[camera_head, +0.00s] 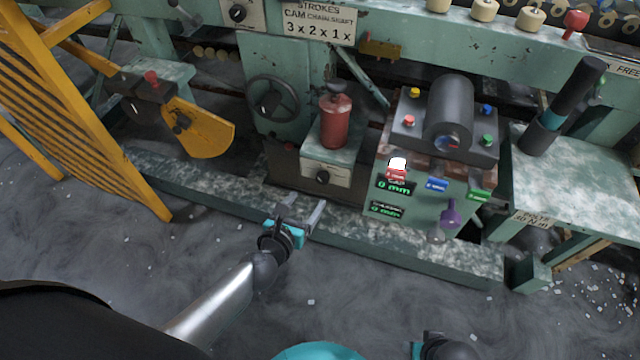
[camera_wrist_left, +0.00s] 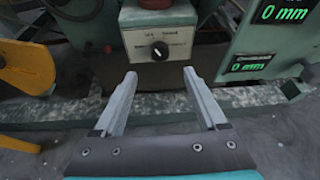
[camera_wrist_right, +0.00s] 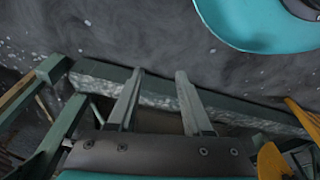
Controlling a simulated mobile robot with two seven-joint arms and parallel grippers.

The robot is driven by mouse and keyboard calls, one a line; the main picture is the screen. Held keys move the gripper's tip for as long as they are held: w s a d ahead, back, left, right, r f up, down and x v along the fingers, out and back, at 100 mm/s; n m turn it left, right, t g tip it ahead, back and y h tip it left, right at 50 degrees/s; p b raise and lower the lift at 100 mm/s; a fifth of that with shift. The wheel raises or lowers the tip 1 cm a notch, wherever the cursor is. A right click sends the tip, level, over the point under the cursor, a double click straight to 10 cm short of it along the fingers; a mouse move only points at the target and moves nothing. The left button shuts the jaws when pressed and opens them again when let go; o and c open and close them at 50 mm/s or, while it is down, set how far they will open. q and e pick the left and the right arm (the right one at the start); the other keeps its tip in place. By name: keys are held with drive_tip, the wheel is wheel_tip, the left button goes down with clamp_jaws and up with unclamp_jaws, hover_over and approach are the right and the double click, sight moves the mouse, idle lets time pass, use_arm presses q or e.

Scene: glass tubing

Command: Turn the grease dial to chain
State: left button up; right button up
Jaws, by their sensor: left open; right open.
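The grease dial, a small black knob (camera_head: 322,177) with a pale pointer mark, sits on a labelled plate on the box below the red grease pot (camera_head: 335,120). In the left wrist view the dial (camera_wrist_left: 160,51) shows straight ahead, its pointer tilted to the upper left; the label words are too blurred to read surely. My left gripper (camera_head: 300,215) is open and empty, in front of and below the dial, not touching it. Its fingers (camera_wrist_left: 160,80) point toward the box. My right gripper (camera_wrist_right: 155,75) is open and empty, pointing at the floor and the machine's base rail.
A handwheel (camera_head: 274,98) is left of the pot. A control box with green displays (camera_head: 395,187) and a purple lever (camera_head: 450,212) stands right. A yellow guard (camera_head: 198,130) and yellow rack (camera_head: 85,110) are left. The base rail (camera_head: 240,200) runs below the dial.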

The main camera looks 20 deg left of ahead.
sight(321, 181)
use_arm(q)
drive_tip(key=b+x, duration=0.3)
drive_tip(key=x, duration=0.5)
drive_tip(key=shift+f, duration=0.15)
drive_tip(key=shift+b+x, duration=0.4)
drive_tip(key=shift+x, duration=0.5)
use_arm(e)
drive_tip(key=w+r+t, duration=0.1)
drive_tip(key=w+r, duration=0.2)
drive_tip(key=r, duration=0.5)
drive_tip(key=shift+w+a, duration=0.15)
drive_tip(key=shift+a, duration=0.1)
use_arm(q)
drive_tip(key=shift+c, duration=0.2)
clamp_jaws()
